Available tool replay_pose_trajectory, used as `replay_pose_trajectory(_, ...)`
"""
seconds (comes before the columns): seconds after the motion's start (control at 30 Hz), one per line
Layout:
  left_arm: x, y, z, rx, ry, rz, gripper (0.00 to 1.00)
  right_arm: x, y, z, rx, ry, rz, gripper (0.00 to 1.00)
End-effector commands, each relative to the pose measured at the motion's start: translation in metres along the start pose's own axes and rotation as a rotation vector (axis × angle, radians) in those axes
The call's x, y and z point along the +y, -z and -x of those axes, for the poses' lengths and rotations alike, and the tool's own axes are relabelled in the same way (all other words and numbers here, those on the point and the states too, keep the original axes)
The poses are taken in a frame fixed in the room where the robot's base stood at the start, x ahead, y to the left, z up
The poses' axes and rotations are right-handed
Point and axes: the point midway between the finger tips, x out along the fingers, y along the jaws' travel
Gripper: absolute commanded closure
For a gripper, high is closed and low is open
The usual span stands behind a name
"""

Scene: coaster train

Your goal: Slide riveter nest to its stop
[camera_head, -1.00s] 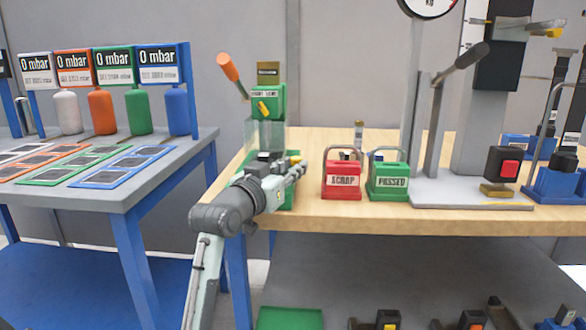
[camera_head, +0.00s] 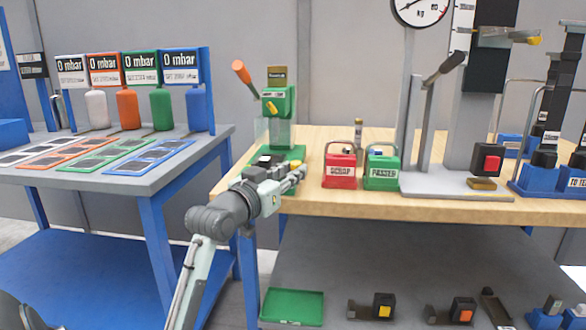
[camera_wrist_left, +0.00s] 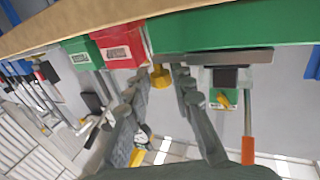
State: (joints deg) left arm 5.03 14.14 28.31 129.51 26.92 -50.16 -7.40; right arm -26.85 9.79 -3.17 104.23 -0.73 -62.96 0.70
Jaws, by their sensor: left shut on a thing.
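The green riveter (camera_head: 278,103) with its orange-tipped lever (camera_head: 241,70) stands at the table's left end. It also shows in the left wrist view (camera_wrist_left: 222,98), seen upside down. The riveter nest (camera_head: 266,160) is a dark block low at the front of the riveter, partly hidden by my arm. My left gripper (camera_head: 296,178) is at the front of the green base. In the left wrist view, my left gripper (camera_wrist_left: 160,78) has its fingers closed around a yellow knob (camera_wrist_left: 160,76) beside the riveter. How far the nest is from its stop cannot be seen.
A red SCRAP box (camera_head: 340,171) and a green PASSED box (camera_head: 381,172) stand close right of my gripper. A grey press (camera_head: 455,185) is farther right. A blue table with coloured panels (camera_head: 150,155) stands left. A green tray (camera_head: 293,306) lies below.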

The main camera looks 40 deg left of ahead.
Motion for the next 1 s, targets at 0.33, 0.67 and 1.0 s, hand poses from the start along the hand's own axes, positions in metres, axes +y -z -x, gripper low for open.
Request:
replay_pose_trajectory(0.33,0.004,-0.005,0.002,-0.010,-0.009,0.003,0.68,-0.001,0.000,-0.001,0.001,0.002,-0.001,0.56)
replay_pose_trajectory(0.67,0.002,-0.003,0.005,-0.005,-0.005,0.001,0.68,-0.001,-0.001,0.000,-0.001,0.001,-0.002,0.56)
replay_pose_trajectory(1.0,0.003,-0.004,0.057,-0.009,-0.006,0.000,0.68,-0.001,-0.001,0.000,0.000,0.001,-0.002,0.56)
